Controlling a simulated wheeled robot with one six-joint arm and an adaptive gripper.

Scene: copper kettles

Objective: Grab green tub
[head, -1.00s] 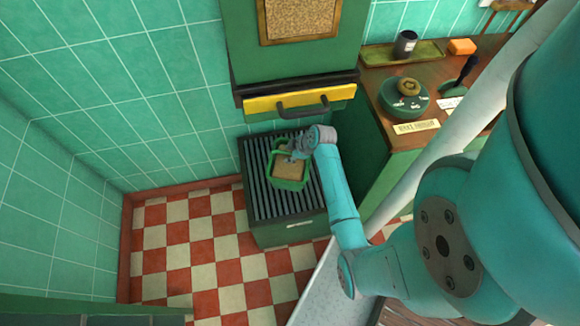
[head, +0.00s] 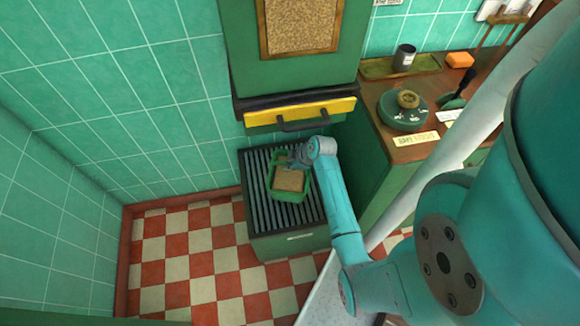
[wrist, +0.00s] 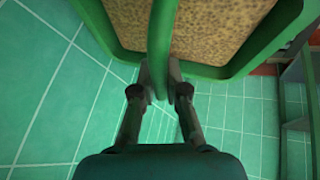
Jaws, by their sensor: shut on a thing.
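The green tub (head: 289,195) is a square green container with tan, grainy contents. In the head view it is over the slatted top of a green cabinet; whether it touches the slats I cannot tell. My gripper (head: 297,161) is at the tub's far edge. In the wrist view the tub (wrist: 235,68) fills the upper part, and a green bar of it, likely its handle, runs between my fingers. My gripper (wrist: 158,82) is shut on that bar. My wrist hides part of the tub's far edge in the head view.
The slatted cabinet (head: 262,217) stands below a yellow drawer front (head: 300,110) with a dark handle. Checkered floor (head: 190,262) lies open at left.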

